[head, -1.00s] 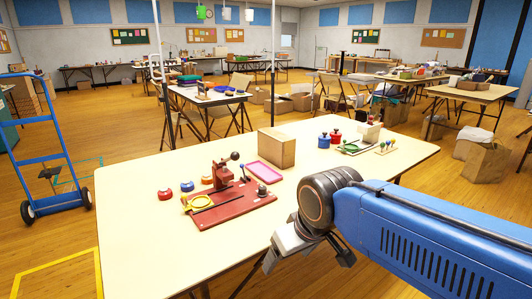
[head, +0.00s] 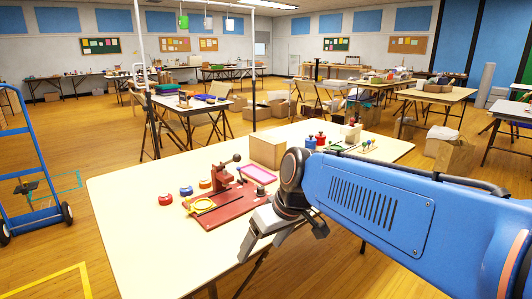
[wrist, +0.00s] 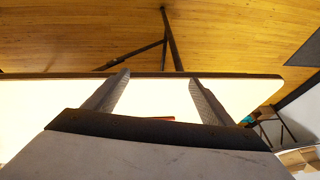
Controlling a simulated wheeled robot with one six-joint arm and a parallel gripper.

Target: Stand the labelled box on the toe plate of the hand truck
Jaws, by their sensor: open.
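A plain light-brown box (head: 266,152) stands upright on the near table, behind a red press. No label shows on the faces I see. The blue hand truck (head: 26,160) stands on the floor at the far left, partly cut off by the picture edge. A dark flat piece low behind its frame (head: 26,187) may be its toe plate. My gripper (head: 284,232) is open and empty at the table's near edge, well short of the box. In the wrist view the two spread fingers (wrist: 158,82) show over the table edge, with nothing between them.
The cream table (head: 130,225) holds a red press board (head: 228,205), a pink tray (head: 258,174), small coloured pieces and red and blue pots (head: 315,140). A teal outline (head: 68,181) marks the floor by the hand truck. Floor left of the table is mostly clear.

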